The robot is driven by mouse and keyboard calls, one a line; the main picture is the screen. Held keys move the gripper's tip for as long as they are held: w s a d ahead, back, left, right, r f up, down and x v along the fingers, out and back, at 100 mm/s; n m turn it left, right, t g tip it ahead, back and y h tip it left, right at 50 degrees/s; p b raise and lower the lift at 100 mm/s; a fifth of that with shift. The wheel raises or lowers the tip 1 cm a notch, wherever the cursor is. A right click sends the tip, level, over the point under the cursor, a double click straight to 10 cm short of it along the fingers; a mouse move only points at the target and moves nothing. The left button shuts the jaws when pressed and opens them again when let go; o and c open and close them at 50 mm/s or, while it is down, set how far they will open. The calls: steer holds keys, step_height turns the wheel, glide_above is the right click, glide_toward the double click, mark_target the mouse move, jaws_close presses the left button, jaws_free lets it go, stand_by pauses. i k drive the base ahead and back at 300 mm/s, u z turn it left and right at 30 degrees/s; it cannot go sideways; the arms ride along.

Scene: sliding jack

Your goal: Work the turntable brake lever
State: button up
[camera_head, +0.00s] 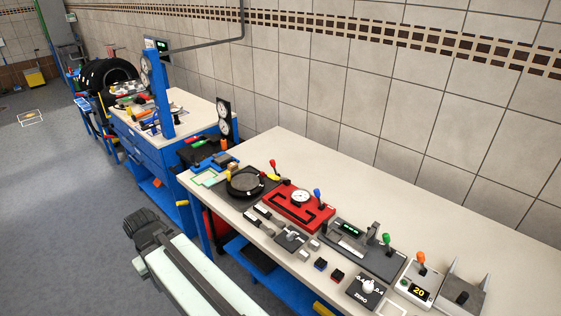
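The turntable is a dark round plate (245,183) on a black base, near the far left end of the near bench. A lever with a red knob (272,163) and a yellow piece at its foot stands at the turntable's right side; it looks like the brake lever, roughly upright. The picture is too small to tell how far it is thrown. My gripper (140,226), dark at the end of my pale arm, is in front of the bench at lower left, well apart from the turntable and lever. I cannot make out its fingers or anything held.
A red panel (299,204) with a dial and a blue-knobbed lever (317,194) sits right of the turntable. Green (387,239) and orange (421,258) knobbed levers stand farther right. Small blocks line the bench's front edge. The bench top (340,180) is clear toward the tiled wall.

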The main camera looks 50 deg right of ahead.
mark_target(272, 162)
steer(key=u, duration=0.1)
steer(key=i, duration=0.95)
steer(key=z, duration=0.1)
